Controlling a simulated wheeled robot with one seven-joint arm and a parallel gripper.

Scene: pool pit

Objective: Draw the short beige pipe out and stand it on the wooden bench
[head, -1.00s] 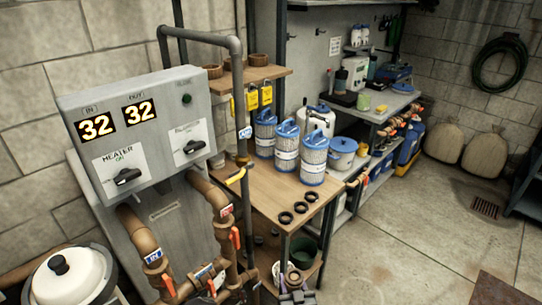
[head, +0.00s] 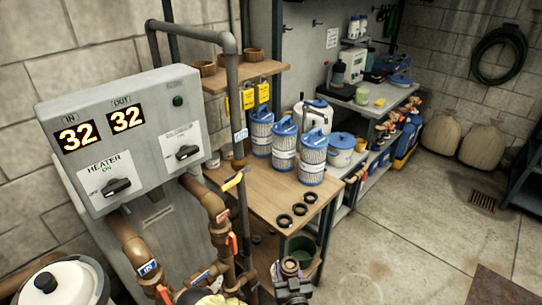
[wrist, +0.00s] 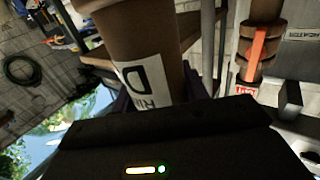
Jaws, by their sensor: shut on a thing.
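The beige pipe (head: 290,266) shows its round, open top end at the bottom of the head view, just in front of the wooden bench (head: 250,178). My gripper (head: 291,284) is shut on it. In the wrist view the pipe (wrist: 128,35) stands large between the fingers, with a white label bearing dark letters, partly cut off by the gripper body. Its lower end is hidden in both views. The bench top carries blue-capped filter cartridges and black rings (head: 284,220), with bare wood on its left and front part.
The grey heater box (head: 130,130) with brown pipes (head: 216,215) and orange valve handles stands left of the bench. A vertical grey pipe (head: 235,110) rises by the bench's left side. A green bucket (head: 302,250) sits below. The floor on the right is open.

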